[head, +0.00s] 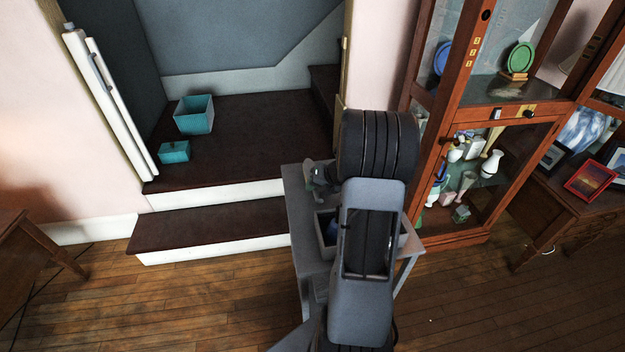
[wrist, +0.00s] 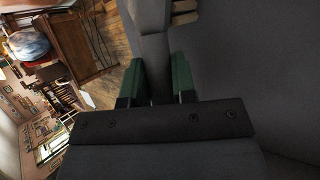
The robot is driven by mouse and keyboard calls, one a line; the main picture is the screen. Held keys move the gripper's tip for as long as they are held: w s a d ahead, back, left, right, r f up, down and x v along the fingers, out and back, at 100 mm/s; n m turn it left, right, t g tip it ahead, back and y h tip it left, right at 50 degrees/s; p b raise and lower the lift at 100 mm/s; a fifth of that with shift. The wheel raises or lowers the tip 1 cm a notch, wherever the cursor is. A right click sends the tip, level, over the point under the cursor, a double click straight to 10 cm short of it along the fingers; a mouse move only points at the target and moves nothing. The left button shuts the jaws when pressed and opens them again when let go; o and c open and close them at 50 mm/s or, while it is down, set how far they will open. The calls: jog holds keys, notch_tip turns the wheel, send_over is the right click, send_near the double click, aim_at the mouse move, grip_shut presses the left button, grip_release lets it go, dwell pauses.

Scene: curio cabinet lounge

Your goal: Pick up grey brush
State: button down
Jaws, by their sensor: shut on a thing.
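The grey brush (wrist: 150,50) runs up the middle of the wrist view, between the two green-padded fingers of my gripper (wrist: 158,82). My gripper is shut on it. The brush's upper part reaches the top edge of the wrist view, and tan pieces show beside it there; I cannot tell whether they belong to it. In the head view my arm covers most of the gripper and the brush, so I cannot make out the brush there.
A grey table (head: 300,205) with an open grey bin stands below my arm. A glass-fronted wooden cabinet (head: 465,80) is close on the right. Dark steps (head: 245,130) with a teal bin (head: 194,115) and a teal box (head: 174,152) lie behind left. Wooden floor is clear at front left.

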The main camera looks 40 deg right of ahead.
jog(key=shift+r, duration=0.15)
jog(key=shift+r, duration=0.2)
notch_tip(320, 180, up, 3)
jog(key=shift+s+d+r+p, duration=0.15)
jog(key=shift+p, duration=0.75)
jog(key=s+d+r+p, duration=0.2)
jog(key=s+d+r, duration=0.6)
jog(key=s, duration=0.3)
jog(key=shift+r+p, duration=0.35)
jog(key=shift+r, duration=0.2)
